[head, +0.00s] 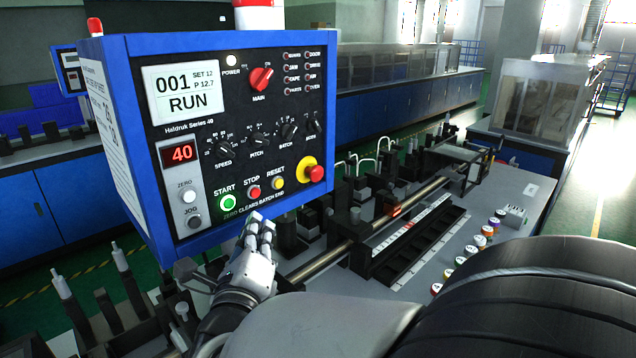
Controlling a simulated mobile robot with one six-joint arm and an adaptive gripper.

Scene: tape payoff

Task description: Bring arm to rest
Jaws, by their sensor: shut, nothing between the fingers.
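My gripper (262,222) is shut and empty. It is in the lower middle of the head view, pointing up, just below the lower edge of the blue-framed control panel (330,130). I cannot tell whether it touches the panel. The green START button (228,202) is lit, up and left of the fingertips. The red STOP button (253,192) and yellow RESET button (277,183) are above the fingers. My arm fills the lower right and hides part of the bench.
Behind my gripper is a machine bench (470,250) with a long shaft (325,262) and black fixtures. Upright posts (62,284) stand at lower left. Green floor shows at far right.

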